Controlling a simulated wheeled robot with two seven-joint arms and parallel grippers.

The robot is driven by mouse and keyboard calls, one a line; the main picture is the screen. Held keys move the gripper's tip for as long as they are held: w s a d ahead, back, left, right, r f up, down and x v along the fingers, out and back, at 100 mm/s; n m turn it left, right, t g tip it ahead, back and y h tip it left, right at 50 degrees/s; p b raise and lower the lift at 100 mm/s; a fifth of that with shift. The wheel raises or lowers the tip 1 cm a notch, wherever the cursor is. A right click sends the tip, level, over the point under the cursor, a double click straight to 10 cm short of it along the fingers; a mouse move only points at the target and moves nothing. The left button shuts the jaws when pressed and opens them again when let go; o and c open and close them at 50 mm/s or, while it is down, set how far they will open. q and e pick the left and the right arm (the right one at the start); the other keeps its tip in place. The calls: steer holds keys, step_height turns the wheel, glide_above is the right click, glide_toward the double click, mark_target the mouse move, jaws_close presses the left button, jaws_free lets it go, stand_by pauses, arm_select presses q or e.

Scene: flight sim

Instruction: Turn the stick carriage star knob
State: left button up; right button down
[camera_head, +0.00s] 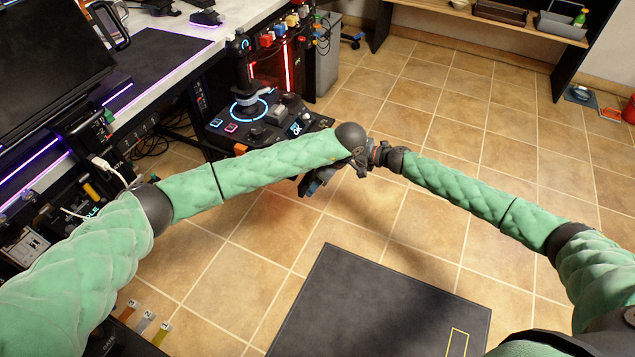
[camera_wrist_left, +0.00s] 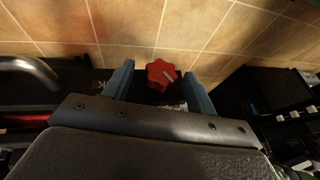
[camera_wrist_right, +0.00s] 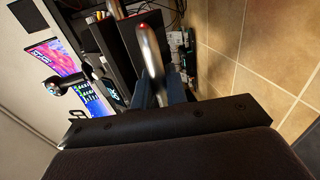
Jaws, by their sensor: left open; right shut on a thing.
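The red star knob (camera_wrist_left: 161,75) shows in the left wrist view, with a pale mark on its face. My left gripper (camera_wrist_left: 158,69) is open, with one blue finger on each side of the knob; I cannot tell if they touch it. In the head view the left gripper (camera_head: 312,184) hangs below its wrist at the console's front, and the knob is hidden. In the right wrist view my right gripper (camera_wrist_right: 160,90) is shut on a silver metal bar (camera_wrist_right: 149,48) with a red dot at its end. In the head view the right gripper is hidden where the arms meet.
The stick console (camera_head: 270,118) with a joystick (camera_head: 245,72) stands behind my left forearm. A desk with a monitor (camera_head: 45,50) is at the left. A dark mat (camera_head: 370,300) lies on the tiled floor.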

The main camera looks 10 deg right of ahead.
arm_select(q)
steer(key=c, duration=1)
steer(key=shift+a+t+h, duration=0.1)
steer(key=shift+t+h, duration=0.4)
steer(key=shift+t, duration=0.1)
steer(key=o, duration=1)
